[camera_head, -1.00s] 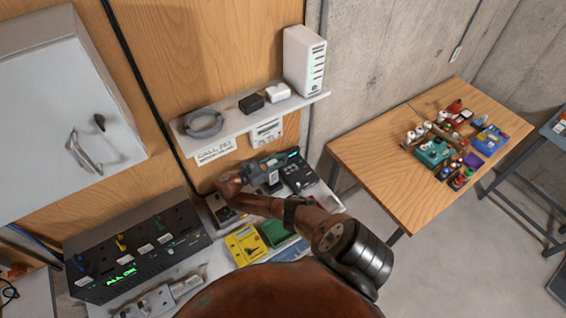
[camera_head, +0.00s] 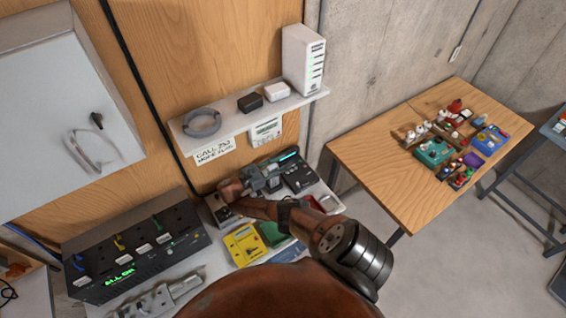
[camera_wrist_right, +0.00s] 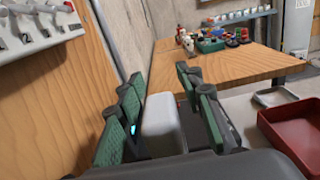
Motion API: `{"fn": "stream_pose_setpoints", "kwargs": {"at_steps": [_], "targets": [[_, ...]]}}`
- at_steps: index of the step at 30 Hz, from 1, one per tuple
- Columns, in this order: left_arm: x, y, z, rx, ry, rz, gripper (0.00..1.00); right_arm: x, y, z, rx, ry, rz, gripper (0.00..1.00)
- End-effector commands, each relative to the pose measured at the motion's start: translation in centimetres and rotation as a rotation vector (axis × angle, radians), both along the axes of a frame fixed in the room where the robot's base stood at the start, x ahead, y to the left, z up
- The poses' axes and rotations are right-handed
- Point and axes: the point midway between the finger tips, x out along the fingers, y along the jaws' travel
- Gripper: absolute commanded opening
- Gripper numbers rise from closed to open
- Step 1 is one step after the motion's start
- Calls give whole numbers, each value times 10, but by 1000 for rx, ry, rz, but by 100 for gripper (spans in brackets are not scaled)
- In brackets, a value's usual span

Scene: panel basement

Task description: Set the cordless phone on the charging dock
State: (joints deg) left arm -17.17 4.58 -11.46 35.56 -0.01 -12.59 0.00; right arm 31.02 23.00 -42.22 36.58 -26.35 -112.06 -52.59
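My right gripper (camera_head: 268,180) is over the back part of the bench in the head view. In the right wrist view its green-padded fingers (camera_wrist_right: 170,110) stand apart, with a pale grey rounded block (camera_wrist_right: 162,122) between them. The block looks like the cordless phone; the palm hides its lower end. I cannot tell whether both pads press on it. A dark device with a lit cyan strip (camera_head: 298,174), possibly the charging dock, is just right of the gripper in the head view, partly hidden by it. My left gripper is not in view.
A shelf (camera_head: 240,122) with a white router-like box (camera_head: 303,60) overhangs the bench. A black switch panel (camera_head: 135,250), yellow meter (camera_head: 243,246) and green item (camera_head: 274,234) crowd the bench. A red tray (camera_wrist_right: 295,135) is at right. A wooden table (camera_head: 385,165) stands apart.

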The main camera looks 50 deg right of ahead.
Motion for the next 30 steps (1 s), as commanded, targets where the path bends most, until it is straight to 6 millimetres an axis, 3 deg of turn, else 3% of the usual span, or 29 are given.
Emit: {"fn": "stream_pose_setpoints", "kwargs": {"at_steps": [9,22,30], "targets": [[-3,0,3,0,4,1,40,0,0,4,0,0,0,34],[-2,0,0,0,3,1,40,18,62,2,2,-1,0,34],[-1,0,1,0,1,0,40,21,72,2,0,-1,0,34]]}}
